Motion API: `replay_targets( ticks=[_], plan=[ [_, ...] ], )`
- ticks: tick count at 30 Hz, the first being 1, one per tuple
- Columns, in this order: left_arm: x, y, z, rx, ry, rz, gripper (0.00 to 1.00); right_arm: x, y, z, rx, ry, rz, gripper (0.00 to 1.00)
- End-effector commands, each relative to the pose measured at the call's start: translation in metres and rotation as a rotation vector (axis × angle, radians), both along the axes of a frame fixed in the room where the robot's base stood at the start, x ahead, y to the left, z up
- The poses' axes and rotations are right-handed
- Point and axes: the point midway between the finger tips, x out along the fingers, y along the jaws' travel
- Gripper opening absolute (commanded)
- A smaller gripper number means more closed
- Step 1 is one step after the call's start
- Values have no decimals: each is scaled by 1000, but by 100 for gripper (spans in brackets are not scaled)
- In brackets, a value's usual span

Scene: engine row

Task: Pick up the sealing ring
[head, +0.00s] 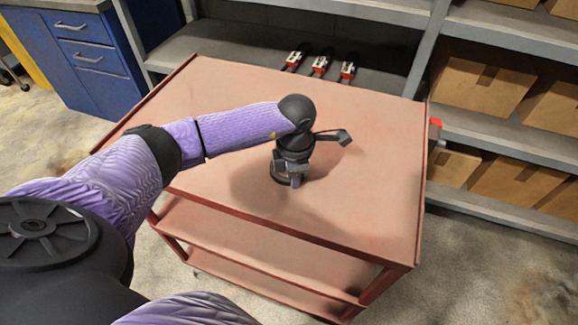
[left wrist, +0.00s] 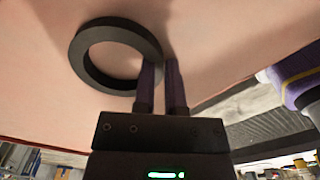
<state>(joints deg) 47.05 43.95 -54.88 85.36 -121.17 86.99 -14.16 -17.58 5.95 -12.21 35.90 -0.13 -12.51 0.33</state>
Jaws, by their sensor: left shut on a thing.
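The sealing ring is a thick black ring (left wrist: 79,60), seen whole in the left wrist view against the cart top. In the head view only its dark edge (head: 275,172) shows, partly hidden by my gripper. My left gripper (head: 295,182) points down over the middle of the cart. In the left wrist view its two fingers (left wrist: 163,68) are shut on one side of the ring's band. I cannot tell whether the ring still touches the cart top. My right gripper is not in view.
The red cart top (head: 375,205) is otherwise clear. Several small red-and-white items (head: 320,65) sit on the shelf behind it. Cardboard boxes (head: 485,75) fill the grey shelving at right. A blue drawer cabinet (head: 90,62) stands at the back left.

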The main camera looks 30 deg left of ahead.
Motion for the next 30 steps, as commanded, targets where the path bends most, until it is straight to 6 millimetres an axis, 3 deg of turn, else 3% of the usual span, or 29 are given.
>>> replay_targets(
  ticks=[8,11,15,21,29,30],
  plan=[
    [0,0,3,0,-1,0,0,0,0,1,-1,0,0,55],
    [1,0,23,1,-5,0,0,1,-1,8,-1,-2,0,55],
    [1,0,63,1,-6,0,0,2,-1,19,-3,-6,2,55],
    [1,0,97,-1,-4,0,0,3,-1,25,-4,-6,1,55],
    [0,0,100,0,0,0,0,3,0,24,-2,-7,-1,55],
    [0,0,100,0,0,0,9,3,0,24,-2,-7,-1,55]
  ],
)
